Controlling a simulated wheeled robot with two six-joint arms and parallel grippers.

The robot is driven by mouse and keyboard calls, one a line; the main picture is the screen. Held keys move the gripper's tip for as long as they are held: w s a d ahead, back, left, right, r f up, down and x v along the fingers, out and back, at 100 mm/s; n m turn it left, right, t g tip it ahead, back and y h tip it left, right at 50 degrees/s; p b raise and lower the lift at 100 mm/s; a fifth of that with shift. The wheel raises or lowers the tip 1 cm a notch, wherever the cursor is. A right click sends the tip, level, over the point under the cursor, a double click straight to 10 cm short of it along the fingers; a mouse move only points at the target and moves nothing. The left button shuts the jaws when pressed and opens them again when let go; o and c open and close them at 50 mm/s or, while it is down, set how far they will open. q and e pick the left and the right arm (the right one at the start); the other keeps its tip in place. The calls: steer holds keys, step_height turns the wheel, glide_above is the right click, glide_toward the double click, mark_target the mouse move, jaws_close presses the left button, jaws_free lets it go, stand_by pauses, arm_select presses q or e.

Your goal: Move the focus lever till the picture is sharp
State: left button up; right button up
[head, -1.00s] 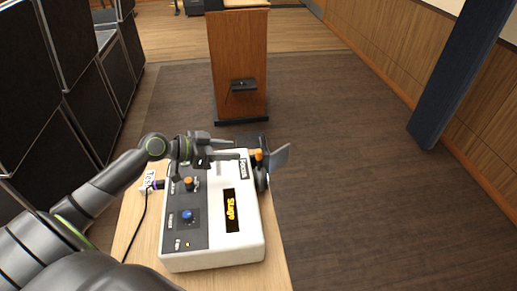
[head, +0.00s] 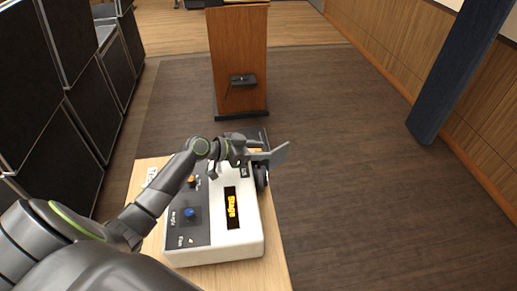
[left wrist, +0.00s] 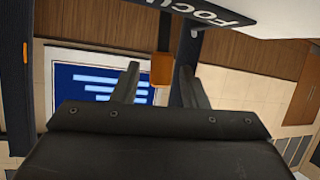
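The focus lever has an orange tip (head: 257,150) at the far right edge of a white control box (head: 238,245). In the left wrist view the orange tip (left wrist: 162,70) shows between my two fingers, with gaps on both sides. My left gripper (head: 262,157) is open around or just short of it; I cannot tell how deep it sits. The word FOCUS shows on the box (left wrist: 262,14) above. The projected picture (left wrist: 85,85) is blue with pale bars, partly hidden by a finger; its sharpness is hard to judge. My right gripper is not in view.
The box also carries an orange knob (head: 191,181), a blue knob (head: 190,213) and a lit display (head: 231,207). It stands on a wooden table (head: 274,270). A wooden lectern (head: 239,60) stands beyond. Black cases (head: 60,110) line the left; the floor to the right is clear.

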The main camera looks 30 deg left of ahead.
arm_select(q)
jaws_close()
steer(key=shift+s+d+f+b, duration=0.2)
steer(key=shift+s+b, duration=0.1)
steer(key=shift+b, duration=0.5)
steer(key=shift+s+d+r+m, duration=0.2)
steer(key=shift+m, duration=0.1)
jaws_free()
